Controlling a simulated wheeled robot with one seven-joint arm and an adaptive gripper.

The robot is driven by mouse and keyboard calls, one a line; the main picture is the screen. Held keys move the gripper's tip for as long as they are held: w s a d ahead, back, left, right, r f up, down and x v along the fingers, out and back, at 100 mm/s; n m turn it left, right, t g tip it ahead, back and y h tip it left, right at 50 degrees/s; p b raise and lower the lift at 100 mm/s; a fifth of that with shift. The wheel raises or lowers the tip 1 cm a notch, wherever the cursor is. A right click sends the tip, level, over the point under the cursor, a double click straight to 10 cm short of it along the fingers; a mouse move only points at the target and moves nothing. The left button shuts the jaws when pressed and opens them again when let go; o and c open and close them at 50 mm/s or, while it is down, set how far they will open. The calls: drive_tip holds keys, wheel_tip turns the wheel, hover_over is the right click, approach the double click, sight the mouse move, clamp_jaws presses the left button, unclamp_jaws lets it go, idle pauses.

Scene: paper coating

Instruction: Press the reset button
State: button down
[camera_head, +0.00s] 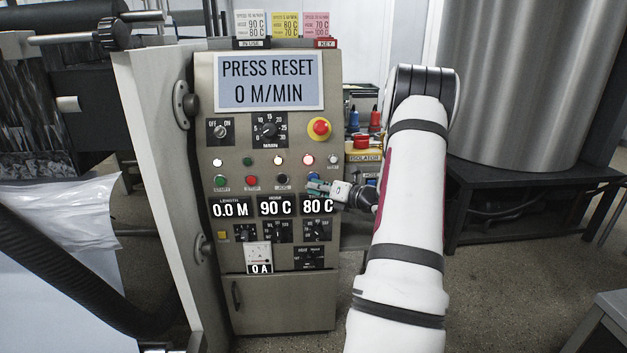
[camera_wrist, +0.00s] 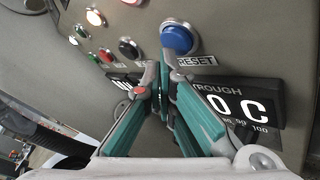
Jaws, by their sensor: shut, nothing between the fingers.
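The control panel (camera_head: 233,151) stands upright in the head view, and its display (camera_head: 267,82) reads "PRESS RESET 0 M/MIN". The blue reset button (camera_wrist: 178,38) shows clearly in the wrist view, above a label reading "RESET". In the head view its blue top (camera_head: 312,176) just shows above my gripper (camera_head: 316,187). My gripper's fingers also show in the wrist view (camera_wrist: 163,68), closed together and empty. The fingertips are close to the panel, just below the reset button in the wrist view. I cannot tell whether they touch the panel.
A red emergency knob (camera_head: 319,128) sits above on the panel. A black button (camera_wrist: 129,48) is left of the reset button, with red and green ones further left. Numeric readouts (camera_head: 276,206) lie just below. A large metal drum (camera_head: 515,80) stands at the right.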

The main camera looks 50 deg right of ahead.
drive_tip(key=shift+w+d, duration=0.25)
drive_tip(key=shift+d, duration=0.05)
idle(0.5)
drive_tip(key=shift+s+a, duration=0.1)
idle(0.4)
drive_tip(key=shift+s+a, duration=0.45)
drive_tip(key=shift+a, duration=0.05)
drive_tip(key=s+a+p, duration=0.1)
drive_tip(key=s+a, duration=0.2)
drive_tip(key=shift+s+a, duration=0.15)
drive_tip(key=shift+a, duration=0.25)
idle(0.9)
